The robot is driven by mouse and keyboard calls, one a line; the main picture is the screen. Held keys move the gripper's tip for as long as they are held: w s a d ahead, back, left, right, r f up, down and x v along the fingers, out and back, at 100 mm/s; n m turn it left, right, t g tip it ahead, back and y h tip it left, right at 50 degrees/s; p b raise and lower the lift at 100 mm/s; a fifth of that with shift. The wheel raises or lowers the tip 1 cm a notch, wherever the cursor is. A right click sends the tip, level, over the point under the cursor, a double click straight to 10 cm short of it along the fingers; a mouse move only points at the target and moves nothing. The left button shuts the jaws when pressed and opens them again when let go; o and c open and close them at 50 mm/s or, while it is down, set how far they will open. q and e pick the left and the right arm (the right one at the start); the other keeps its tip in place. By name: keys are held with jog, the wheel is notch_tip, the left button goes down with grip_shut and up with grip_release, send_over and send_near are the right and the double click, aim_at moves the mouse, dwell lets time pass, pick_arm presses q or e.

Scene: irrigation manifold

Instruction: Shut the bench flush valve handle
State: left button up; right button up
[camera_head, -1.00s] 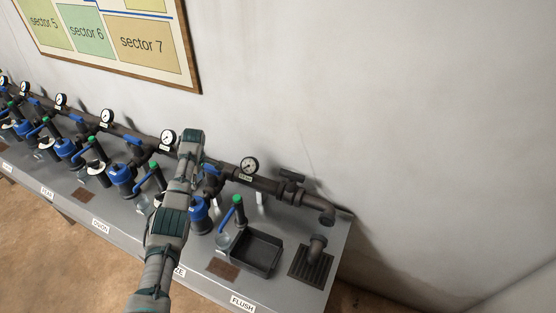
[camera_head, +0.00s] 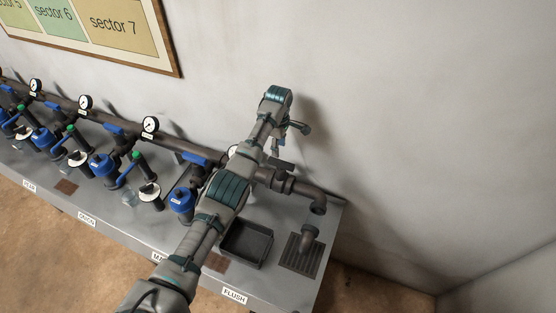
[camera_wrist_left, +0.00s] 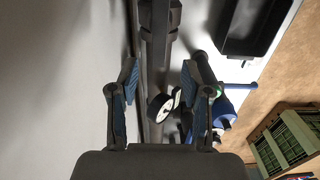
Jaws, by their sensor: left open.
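The flush valve handle, a short dark bar (camera_head: 280,164), sits on top of the grey pipe near its right end, partly beside my left arm. My left gripper (camera_head: 299,128) is above and behind it, near the wall, and apart from it. In the left wrist view its two fingers (camera_wrist_left: 160,78) are spread with nothing between the tips. The dark pipe (camera_wrist_left: 156,45) runs beyond them, with a round white gauge (camera_wrist_left: 160,107) lower down. I cannot make out the handle clearly there. My right gripper is not in view.
The bench (camera_head: 215,285) carries a black tray (camera_head: 246,244), a drain grate (camera_head: 301,258) below the pipe outlet (camera_head: 318,206), and several blue filters (camera_head: 103,167) with gauges to the left. My left arm hides part of the pipe. The wall stands close behind.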

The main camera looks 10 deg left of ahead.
aim_at(282, 161)
pick_arm(q)
jog(key=f, duration=0.2)
jog(key=d+f, duration=0.1)
jog(key=f, duration=0.1)
jog(key=d+f, duration=0.1)
jog(key=f, duration=0.1)
jog(key=shift+d+f, duration=0.2)
jog(key=shift+f, duration=0.5)
jog(key=shift+a+f, duration=0.25)
jog(key=shift+f, duration=0.05)
jog(key=shift+a+f, duration=0.2)
jog(key=shift+a, duration=0.6)
jog(key=shift+c, duration=0.8)
jog(key=c, duration=0.4)
jog(key=shift+d+r, duration=0.1)
jog(key=shift+d, duration=0.15)
grip_shut()
jog(key=shift+d, duration=0.35)
jog(key=shift+a, duration=0.1)
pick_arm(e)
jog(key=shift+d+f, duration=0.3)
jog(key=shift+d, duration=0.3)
